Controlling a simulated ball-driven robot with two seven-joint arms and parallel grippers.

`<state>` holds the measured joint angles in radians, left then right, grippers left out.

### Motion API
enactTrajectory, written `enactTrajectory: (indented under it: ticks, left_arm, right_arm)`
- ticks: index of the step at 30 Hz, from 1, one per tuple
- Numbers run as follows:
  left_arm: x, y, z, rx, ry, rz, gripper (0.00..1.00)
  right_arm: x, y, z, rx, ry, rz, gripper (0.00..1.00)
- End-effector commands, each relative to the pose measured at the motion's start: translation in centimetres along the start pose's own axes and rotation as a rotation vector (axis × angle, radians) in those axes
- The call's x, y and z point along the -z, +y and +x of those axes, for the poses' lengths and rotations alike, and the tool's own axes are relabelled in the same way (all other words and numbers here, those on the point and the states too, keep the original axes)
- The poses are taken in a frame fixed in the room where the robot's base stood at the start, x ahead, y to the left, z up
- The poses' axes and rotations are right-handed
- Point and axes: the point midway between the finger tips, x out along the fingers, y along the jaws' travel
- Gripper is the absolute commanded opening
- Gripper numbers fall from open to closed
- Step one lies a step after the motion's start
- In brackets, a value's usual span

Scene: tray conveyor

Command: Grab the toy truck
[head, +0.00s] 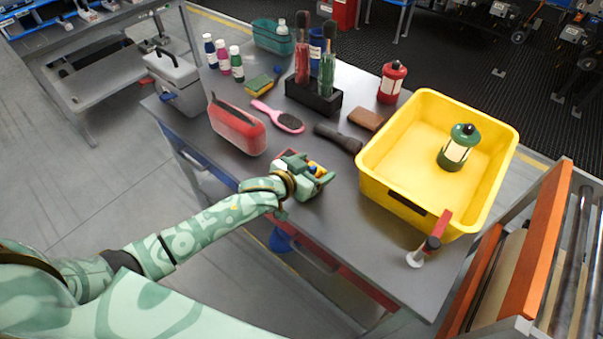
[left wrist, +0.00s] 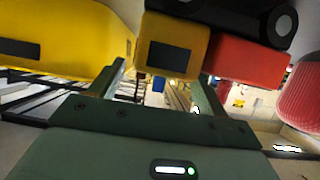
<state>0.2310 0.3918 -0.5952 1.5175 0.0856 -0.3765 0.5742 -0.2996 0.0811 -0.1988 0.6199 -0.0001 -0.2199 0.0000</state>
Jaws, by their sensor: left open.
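The toy truck (head: 317,168) is on the grey table, mostly covered by my left gripper in the head view; only bits of yellow, red and blue show. In the left wrist view the truck (left wrist: 188,45) shows close up, with a yellow part, a red part and black wheels. It is just beyond and partly between the fingers. My left gripper (head: 306,172) is open over the truck; its two fingers show apart in the left wrist view (left wrist: 163,88). I cannot tell whether they touch it. My right gripper is not in view.
A yellow bin (head: 386,190) holding a green lantern (head: 459,148) stands right of the truck. A red case (head: 237,128), pink brush (head: 277,116) and black flashlight (head: 338,138) lie behind. A red-and-white tool (head: 429,242) is at the front right.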

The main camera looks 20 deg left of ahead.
Motion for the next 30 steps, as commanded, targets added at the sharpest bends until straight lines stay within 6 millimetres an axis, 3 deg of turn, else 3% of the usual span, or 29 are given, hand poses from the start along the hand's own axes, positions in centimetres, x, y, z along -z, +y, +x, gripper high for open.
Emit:
enactTrajectory:
  ticks: [3, 11, 20, 26, 30]
  left_arm:
    - [0.0, 0.0, -0.1, 0.000, 0.000, 0.000, 0.76]
    - [0.1, 0.0, -0.1, 0.000, 0.001, 0.001, 0.04]
    - [0.6, 0.0, -0.3, 0.000, 0.002, 0.001, 0.04]
    - [3.2, 0.0, -1.4, 0.000, 0.005, 0.003, 0.04]
    - [5.2, 0.3, -5.1, -0.001, 0.003, 0.002, 0.04]
  right_arm:
    - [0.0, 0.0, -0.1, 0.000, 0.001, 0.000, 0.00]
    - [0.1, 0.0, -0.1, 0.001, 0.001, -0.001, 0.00]
    - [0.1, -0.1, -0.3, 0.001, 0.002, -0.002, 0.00]
    - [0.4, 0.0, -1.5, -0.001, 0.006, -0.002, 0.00]
    - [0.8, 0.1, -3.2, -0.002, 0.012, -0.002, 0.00]
